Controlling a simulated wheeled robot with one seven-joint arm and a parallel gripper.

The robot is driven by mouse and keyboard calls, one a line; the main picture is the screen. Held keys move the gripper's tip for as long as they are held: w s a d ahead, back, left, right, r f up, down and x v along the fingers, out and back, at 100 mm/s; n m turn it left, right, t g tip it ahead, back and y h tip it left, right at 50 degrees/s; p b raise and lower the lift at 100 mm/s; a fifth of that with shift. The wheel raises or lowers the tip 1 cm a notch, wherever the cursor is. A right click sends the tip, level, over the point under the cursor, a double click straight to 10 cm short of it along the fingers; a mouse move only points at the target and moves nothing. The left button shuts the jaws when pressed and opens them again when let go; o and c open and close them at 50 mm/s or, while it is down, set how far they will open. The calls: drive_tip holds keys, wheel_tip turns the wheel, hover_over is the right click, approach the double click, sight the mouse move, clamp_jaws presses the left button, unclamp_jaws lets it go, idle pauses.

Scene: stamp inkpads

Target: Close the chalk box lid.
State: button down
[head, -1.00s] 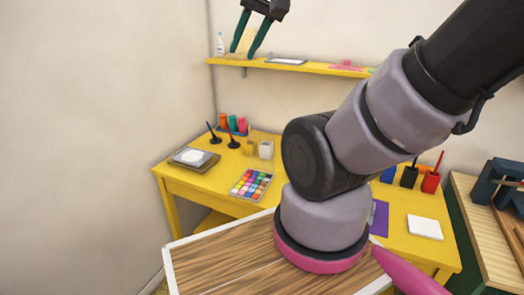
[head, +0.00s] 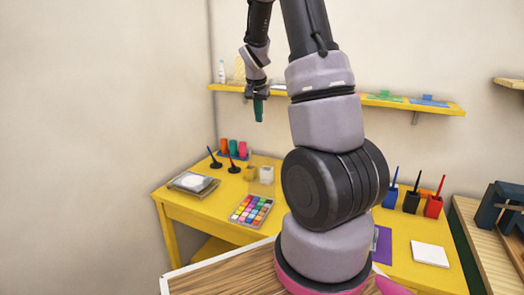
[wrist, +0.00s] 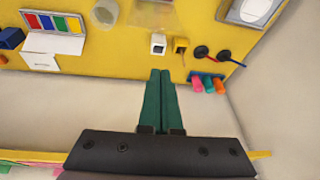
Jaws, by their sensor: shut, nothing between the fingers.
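The likely chalk box (head: 251,211) is a shallow tray of many coloured squares on the yellow table. A faint translucent panel (head: 262,187), which looks like its raised lid, stands at its back edge. In the wrist view, part of a translucent panel (wrist: 155,14) shows at the top edge, and the coloured squares are out of view. My gripper (head: 258,118) has dark green fingers, pointing down high above the back of the table, near the wall shelf. It is shut and empty in the wrist view (wrist: 158,72), well apart from the box.
Behind the box stand a white cube (head: 266,174), a yellow cube (head: 249,173), two pen stands (head: 233,163) and coloured cups (head: 233,149). A grey tray (head: 193,183) lies left. The yellow shelf (head: 440,106) runs along the wall. Pen holders (head: 411,202) stand at right.

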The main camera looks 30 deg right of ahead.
drive_tip(key=s+x, duration=0.2)
drive_tip(key=x, duration=1.3)
drive_tip(key=shift+a+f+g+h, duration=0.2)
drive_tip(key=shift+f+g+h, duration=0.1)
drive_tip(key=shift+f+h, duration=0.15)
drive_tip(key=shift+a, duration=0.1)
